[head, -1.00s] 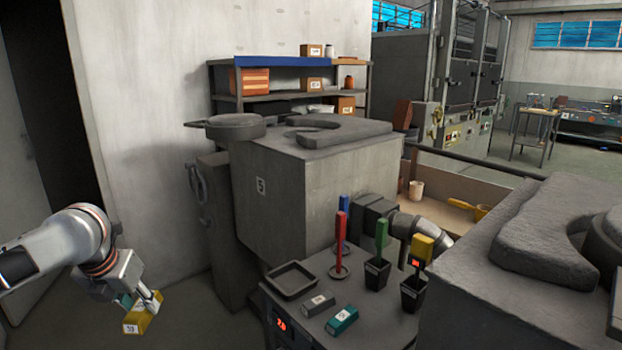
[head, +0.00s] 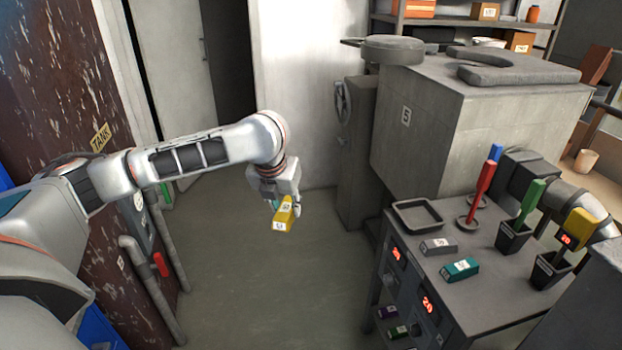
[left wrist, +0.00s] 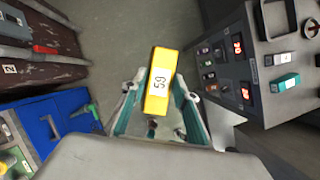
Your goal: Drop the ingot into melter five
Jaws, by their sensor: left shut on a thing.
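My left gripper (head: 284,205) is shut on a yellow ingot (head: 284,214) with a white label, held in the air over open floor left of the bench. In the left wrist view the ingot (left wrist: 159,80) sits between the fingers, its label reading 59 or similar. Melter five (head: 430,125) is the large grey block marked 5, right of the gripper and apart from it. A dark C-shaped slab (head: 520,65) lies on its top, and a round lid (head: 393,48) sits at its top left. My right gripper is not in view.
A bench (head: 470,300) holds an empty tray (head: 418,215), a grey ingot (head: 438,246), a teal ingot (head: 460,269) and coloured-handled tools in dark holders. A handwheel (head: 342,102) is left of the melter. A rusty tank (head: 60,90) with pipes stands at left.

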